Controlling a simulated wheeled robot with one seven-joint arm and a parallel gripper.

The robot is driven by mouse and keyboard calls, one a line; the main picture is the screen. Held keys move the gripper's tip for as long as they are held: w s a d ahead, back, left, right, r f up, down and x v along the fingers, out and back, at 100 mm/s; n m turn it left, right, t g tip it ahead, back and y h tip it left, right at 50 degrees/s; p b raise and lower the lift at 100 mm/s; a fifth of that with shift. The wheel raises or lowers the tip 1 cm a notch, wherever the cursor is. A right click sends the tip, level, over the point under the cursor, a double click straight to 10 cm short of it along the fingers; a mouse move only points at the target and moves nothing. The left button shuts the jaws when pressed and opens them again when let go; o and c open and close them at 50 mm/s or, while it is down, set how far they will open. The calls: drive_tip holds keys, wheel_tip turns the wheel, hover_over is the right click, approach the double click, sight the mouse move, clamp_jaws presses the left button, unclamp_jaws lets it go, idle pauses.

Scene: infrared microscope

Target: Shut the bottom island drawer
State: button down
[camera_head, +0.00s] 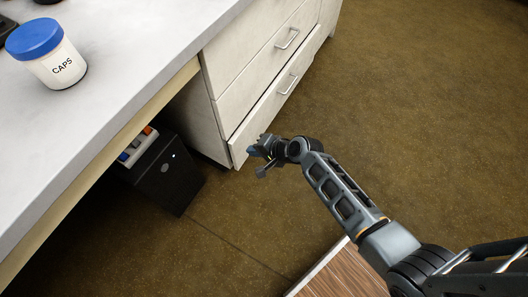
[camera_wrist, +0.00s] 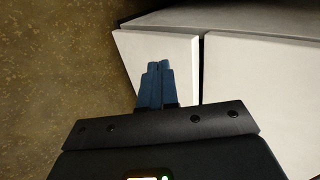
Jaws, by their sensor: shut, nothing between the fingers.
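The bottom island drawer (camera_head: 262,118) is the lowest pale front in the head view, with a metal handle (camera_head: 288,84). It stands out from the cabinet. In the wrist view its front panel (camera_wrist: 128,52) is separated from the cabinet body (camera_wrist: 245,70) by a narrow dark gap. My gripper (camera_head: 254,149) is at the near end of this drawer front, low down, in the head view. In the wrist view its blue fingers (camera_wrist: 158,68) are shut together, empty, and overlap the panel. I cannot tell whether they touch it.
Another drawer (camera_head: 265,55) above appears closed. The grey countertop (camera_head: 125,60) carries a blue-lidded CAPS jar (camera_head: 55,65). A dark box (camera_head: 168,172) stands on the floor under the counter. Brown floor (camera_head: 400,90) is open to the right. A wood-topped surface (camera_head: 340,275) is at the bottom.

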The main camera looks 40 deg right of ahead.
sight(233, 141)
drive_tip(key=shift+w+a+f+b, duration=0.1)
drive_tip(key=shift+w+a, duration=0.15)
drive_tip(key=shift+w, duration=0.45)
drive_tip(key=shift+w+a+f+b, duration=0.1)
drive_tip(key=shift+w+a, duration=0.15)
drive_tip(key=shift+w, duration=0.5)
drive_tip(key=shift+w+a+b, duration=0.1)
drive_tip(key=shift+w+a, duration=0.15)
drive_tip(key=shift+w, duration=0.45)
drive_tip(key=shift+w+a, duration=0.2)
drive_tip(key=shift+w, duration=0.35)
drive_tip(key=shift+w+a, duration=0.15)
drive_tip(key=shift+w, duration=0.35)
drive_tip(key=shift+w+a+r, duration=0.1)
drive_tip(key=shift+w+a, duration=0.05)
drive_tip(key=shift+w, duration=0.1)
